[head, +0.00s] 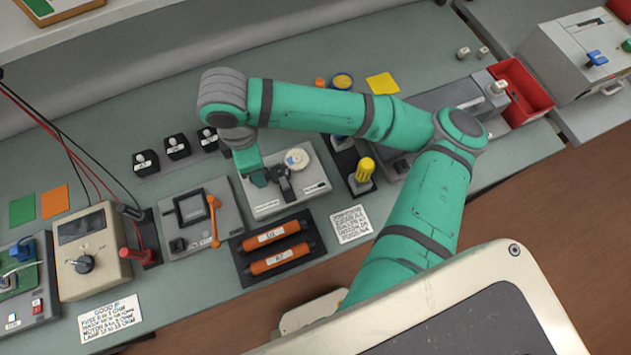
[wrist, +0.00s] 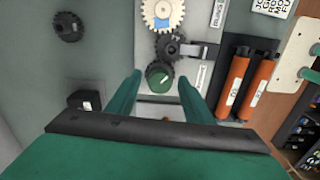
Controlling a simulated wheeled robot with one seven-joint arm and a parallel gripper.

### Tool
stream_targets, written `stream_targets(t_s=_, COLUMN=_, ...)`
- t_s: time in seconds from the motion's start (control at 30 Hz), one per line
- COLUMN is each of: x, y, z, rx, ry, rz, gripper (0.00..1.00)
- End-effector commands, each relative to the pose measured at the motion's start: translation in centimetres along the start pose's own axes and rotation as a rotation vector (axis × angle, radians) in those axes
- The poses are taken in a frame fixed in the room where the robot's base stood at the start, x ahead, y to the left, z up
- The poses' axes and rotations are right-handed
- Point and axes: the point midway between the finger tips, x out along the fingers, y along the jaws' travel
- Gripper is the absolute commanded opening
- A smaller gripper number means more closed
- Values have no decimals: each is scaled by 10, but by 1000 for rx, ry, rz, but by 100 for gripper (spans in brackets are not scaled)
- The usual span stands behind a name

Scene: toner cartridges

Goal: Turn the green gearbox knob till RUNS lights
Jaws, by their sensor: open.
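The gearbox (head: 262,209) is a light grey box on the bench, partly behind my gripper in the head view. In the wrist view it carries a cream gear (wrist: 162,14), a dark gear (wrist: 172,47) meshed below it, and a round green knob (wrist: 158,77) on another dark gear. The knob has a pale mark on its face. My gripper (wrist: 160,82) is open, with one finger on each side of the knob; I cannot tell whether they touch it. In the head view my gripper (head: 260,180) is over the gearbox's left part.
A tray with two orange cartridges (head: 275,245) lies in front of the gearbox. A grey unit with an orange lever (head: 213,220) stands to its left, a yellow knob (head: 365,168) to its right. Several black blocks (head: 177,146) stand behind left. A loose dark gear (wrist: 68,27) shows in the wrist view.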

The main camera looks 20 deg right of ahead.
Motion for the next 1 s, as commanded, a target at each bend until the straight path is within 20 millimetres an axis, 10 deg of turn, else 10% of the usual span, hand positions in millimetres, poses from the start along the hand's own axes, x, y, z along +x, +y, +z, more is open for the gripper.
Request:
stream_targets(t_s=0.83, x=0, y=0, z=0, rx=-590, ry=0, rz=0, gripper=47)
stream_targets(t_s=1.0, x=0, y=0, z=0, rx=-589, ry=0, rz=0, gripper=14)
